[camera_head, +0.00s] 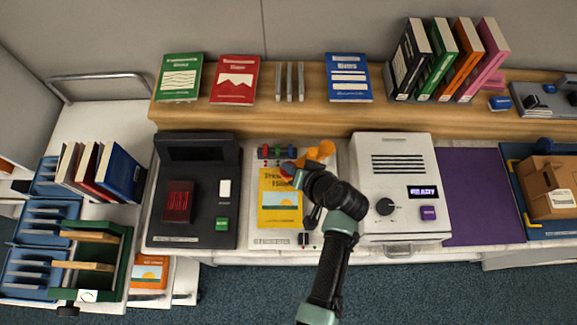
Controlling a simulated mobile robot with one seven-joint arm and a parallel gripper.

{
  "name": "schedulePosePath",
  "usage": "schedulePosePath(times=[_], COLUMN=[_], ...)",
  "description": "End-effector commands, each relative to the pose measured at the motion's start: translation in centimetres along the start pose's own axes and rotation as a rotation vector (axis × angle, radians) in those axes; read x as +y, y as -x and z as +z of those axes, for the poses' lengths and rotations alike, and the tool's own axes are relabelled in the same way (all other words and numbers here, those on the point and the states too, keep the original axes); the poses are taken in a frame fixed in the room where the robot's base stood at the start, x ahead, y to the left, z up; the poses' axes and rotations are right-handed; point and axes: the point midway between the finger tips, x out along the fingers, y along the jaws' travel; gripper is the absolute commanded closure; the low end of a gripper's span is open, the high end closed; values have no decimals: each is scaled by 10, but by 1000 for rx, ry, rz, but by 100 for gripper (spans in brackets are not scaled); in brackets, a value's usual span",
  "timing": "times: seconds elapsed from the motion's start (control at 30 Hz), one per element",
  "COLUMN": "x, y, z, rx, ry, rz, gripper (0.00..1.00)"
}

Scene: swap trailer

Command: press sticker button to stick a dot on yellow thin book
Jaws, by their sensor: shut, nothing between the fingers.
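The yellow thin book (270,208) lies flat on a white sticker station (260,241) at the middle of the counter. It has a printed title and a small landscape picture. My gripper (291,170) is over the book's upper right part, beside an orange part (319,151) of the station. It is shut and empty; its tips are small and partly hidden by my wrist. A small red spot shows by the tips; I cannot tell whether it is the sticker button or whether they touch. No dot on the book is clearly visible.
A dark machine (158,223) with a green button stands left of the station. A white machine (398,225) with a dial and purple button stands right. A purple mat (476,225) is clear. Books stand on the wooden shelf (300,118) behind.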

Motion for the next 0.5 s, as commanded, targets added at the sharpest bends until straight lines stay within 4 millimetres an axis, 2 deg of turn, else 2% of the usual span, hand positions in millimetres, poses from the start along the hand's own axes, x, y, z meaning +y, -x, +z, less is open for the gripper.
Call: schedulePosePath(times=[0.5], x=[4], y=[-5], z=[5], rx=[-2], ry=[0], rz=[0], gripper=[100])
